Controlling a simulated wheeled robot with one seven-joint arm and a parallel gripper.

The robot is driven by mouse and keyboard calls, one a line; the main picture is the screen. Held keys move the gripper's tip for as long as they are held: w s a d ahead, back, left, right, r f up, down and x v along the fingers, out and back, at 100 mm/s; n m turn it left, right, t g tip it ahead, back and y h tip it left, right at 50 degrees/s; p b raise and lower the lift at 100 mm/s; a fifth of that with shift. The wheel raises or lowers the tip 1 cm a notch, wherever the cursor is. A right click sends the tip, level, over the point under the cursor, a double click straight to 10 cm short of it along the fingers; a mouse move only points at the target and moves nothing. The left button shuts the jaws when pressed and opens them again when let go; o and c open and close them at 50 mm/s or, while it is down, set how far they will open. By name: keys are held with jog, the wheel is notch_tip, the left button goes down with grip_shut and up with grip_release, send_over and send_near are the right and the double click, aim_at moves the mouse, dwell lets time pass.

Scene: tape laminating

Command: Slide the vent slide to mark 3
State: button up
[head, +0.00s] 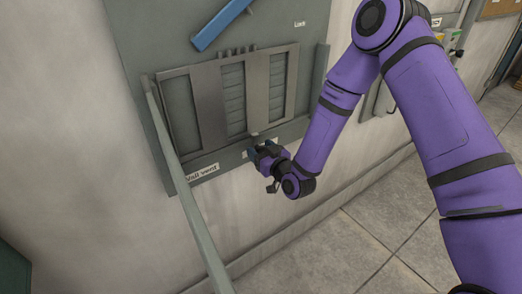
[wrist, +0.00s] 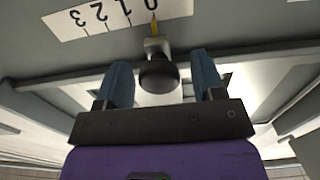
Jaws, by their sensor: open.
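The wall vent (head: 233,95) has slats with grey upright plates of the vent slide (head: 257,92) in front. In the wrist view, the slide's dark round knob (wrist: 158,74) sits on a small bracket. A yellow pointer (wrist: 154,28) above it stands at 0 on the white scale (wrist: 112,18), which reads 3, 2, 1, 0 from left to right. My gripper (head: 262,150) is at the vent's lower edge. In the wrist view, my gripper (wrist: 163,82) is open, with one blue finger on each side of the knob and visible gaps.
A blue bar (head: 222,24) is on the panel above the vent, near a label reading "Lock" (head: 299,23). A long grey rail (head: 185,190) runs down the left side. A "Wall vent" label (head: 201,173) is below. Tiled floor (head: 350,245) is clear at the lower right.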

grip_shut()
jog(key=w+d, duration=0.1)
jog(key=d, duration=0.1)
jog(key=w+d, duration=0.3)
jog(key=d, duration=0.1)
jog(key=shift+w+d, duration=0.25)
jog(key=shift+d, duration=0.05)
grip_release()
jog(key=shift+d, duration=0.1)
jog(key=shift+s, duration=0.1)
jog(key=v, duration=1)
jog(key=shift+s+d, duration=0.25)
